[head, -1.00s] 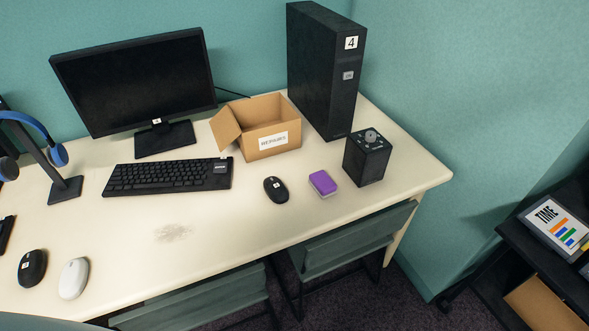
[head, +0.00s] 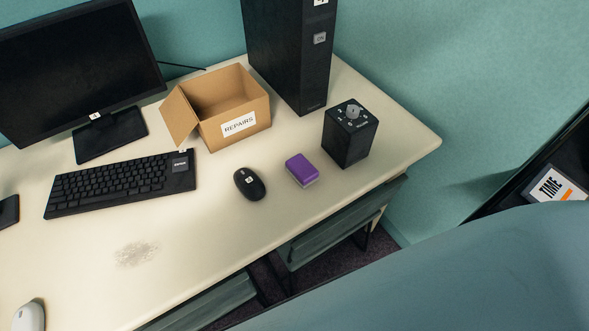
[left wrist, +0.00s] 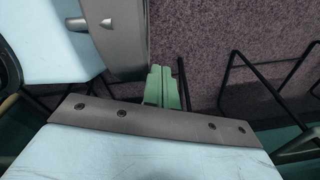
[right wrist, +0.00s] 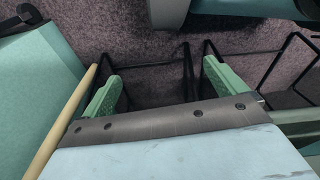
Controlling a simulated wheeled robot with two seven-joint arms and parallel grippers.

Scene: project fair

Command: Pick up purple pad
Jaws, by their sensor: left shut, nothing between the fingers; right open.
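The purple pad (head: 302,169) lies on the cream desk (head: 215,220), between the black mouse (head: 249,184) and the black cube-shaped box (head: 349,134). It has a purple top and a paler lower edge. Neither gripper shows in the head view. In the left wrist view my left gripper (left wrist: 162,72) is shut and empty, with its green fingers together. In the right wrist view my right gripper (right wrist: 162,80) is open and empty, fingers wide apart. Both wrist views show carpet and dark metal legs, not the pad.
An open cardboard box (head: 236,125) labelled REPAIRS stands behind the mouse. A tall black tower (head: 292,55) stands at the back. A keyboard (head: 120,183) and monitor (head: 75,65) are at left. A grey smudge (head: 137,254) marks the desk. My arm covers the lower right.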

